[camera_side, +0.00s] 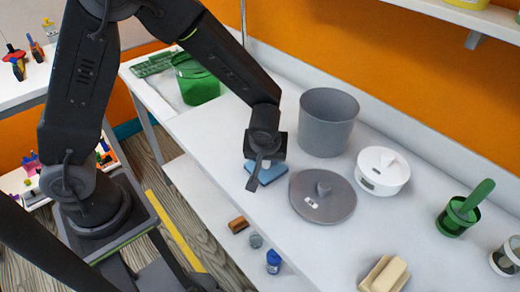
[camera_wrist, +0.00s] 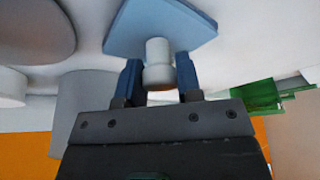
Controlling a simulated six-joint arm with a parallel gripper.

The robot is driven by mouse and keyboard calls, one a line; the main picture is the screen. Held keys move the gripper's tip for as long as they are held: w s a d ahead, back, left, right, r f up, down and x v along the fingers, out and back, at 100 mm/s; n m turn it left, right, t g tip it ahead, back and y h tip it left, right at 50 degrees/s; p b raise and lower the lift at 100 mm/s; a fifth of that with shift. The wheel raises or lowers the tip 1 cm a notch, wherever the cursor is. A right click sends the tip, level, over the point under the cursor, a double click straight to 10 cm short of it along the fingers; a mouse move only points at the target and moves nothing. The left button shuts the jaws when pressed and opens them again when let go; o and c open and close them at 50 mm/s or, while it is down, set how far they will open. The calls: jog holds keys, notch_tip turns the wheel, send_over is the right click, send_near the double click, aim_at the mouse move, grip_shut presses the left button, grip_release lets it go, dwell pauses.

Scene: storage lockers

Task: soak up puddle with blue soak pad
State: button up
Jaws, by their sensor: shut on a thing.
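The blue soak pad (camera_side: 269,173) is under my gripper (camera_side: 259,165), just left of the round grey lid in the side view. In the wrist view the pad (camera_wrist: 160,22) is a flat blue plate with a short white knob (camera_wrist: 158,52). The two blue fingers of my gripper (camera_wrist: 160,74) are shut on this knob, one on each side. My gripper partly hides the pad in the side view. I cannot tell whether the pad touches the white counter (camera_side: 225,150). I cannot make out a puddle in either view.
The grey lid (camera_side: 310,205) lies close right of the pad. Behind it stand a grey pot (camera_side: 327,125) and a white lidded container (camera_side: 381,174). A green container (camera_side: 195,80) is at the back left. The counter's front edge is close to the pad.

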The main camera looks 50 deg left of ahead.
jog(key=shift+d, duration=0.45)
jog(key=shift+w+a, duration=0.1)
jog(key=shift+a, duration=3.6)
jog(key=shift+d, duration=3.65)
jog(key=shift+a, duration=1.8)
jog(key=shift+a+r, duration=0.15)
jog(key=shift+r, duration=0.05)
notch_tip(320, 180, up, 6)
jog(key=shift+r, duration=0.15)
